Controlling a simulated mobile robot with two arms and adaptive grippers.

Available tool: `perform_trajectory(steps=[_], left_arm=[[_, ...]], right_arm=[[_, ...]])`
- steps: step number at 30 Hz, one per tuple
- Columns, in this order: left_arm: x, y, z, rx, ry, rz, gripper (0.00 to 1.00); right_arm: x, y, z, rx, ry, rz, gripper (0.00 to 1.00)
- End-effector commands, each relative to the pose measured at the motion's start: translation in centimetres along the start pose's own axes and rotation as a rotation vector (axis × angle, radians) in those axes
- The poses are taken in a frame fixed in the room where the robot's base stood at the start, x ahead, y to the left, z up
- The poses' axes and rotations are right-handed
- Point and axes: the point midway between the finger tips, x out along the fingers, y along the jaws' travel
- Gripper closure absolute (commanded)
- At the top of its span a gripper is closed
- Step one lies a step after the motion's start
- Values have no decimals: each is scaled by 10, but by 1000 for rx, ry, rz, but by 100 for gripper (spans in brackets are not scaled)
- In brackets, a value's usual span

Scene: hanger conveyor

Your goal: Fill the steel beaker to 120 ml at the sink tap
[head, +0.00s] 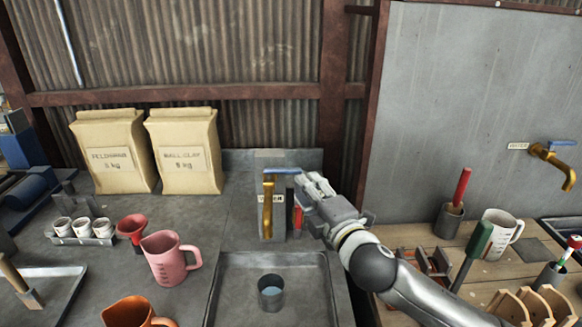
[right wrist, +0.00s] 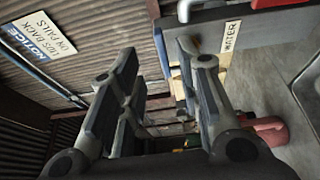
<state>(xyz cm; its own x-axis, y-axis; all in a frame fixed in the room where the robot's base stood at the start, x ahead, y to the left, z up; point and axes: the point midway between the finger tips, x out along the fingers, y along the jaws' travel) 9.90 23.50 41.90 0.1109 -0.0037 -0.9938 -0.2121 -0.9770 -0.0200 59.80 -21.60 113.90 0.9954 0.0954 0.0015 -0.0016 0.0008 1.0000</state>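The steel beaker (head: 270,299) stands upright in the sink basin (head: 230,262), below the brass tap (head: 267,205). Bluish water shows inside it; I cannot read its level, and no clear stream shows. The tap's blue lever (head: 281,170) lies across the top, pointing right. My right gripper (head: 301,190) is just right of the tap, close to the lever's end; I cannot tell if they touch. In the right wrist view its fingers (right wrist: 163,90) are apart with nothing clearly between them. My left gripper is not in view.
A pink jug (head: 170,258), an orange jug (head: 135,313) and a red funnel (head: 132,228) stand left of the sink. Two clay bags (head: 185,155) stand behind. A second tap (head: 550,158), a white mug (head: 499,232) and tools are at the right.

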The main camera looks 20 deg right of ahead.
Motion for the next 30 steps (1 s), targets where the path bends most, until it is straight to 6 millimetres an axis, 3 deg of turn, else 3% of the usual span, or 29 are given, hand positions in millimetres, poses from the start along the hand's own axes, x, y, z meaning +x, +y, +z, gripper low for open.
perform_trajectory(steps=[3, 7, 11, 19, 30], left_arm=[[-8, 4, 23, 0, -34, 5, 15], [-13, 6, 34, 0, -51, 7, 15], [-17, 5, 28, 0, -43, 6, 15], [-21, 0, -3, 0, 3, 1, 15], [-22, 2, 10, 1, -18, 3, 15]], right_arm=[[19, 3, 0, 1, -1, 1, 68], [40, 3, 0, 1, -1, 0, 68], [58, 2, 0, 1, -1, 0, 68], [85, 1, -1, 1, 0, -1, 68], [91, 0, -1, 1, 1, 0, 68]])
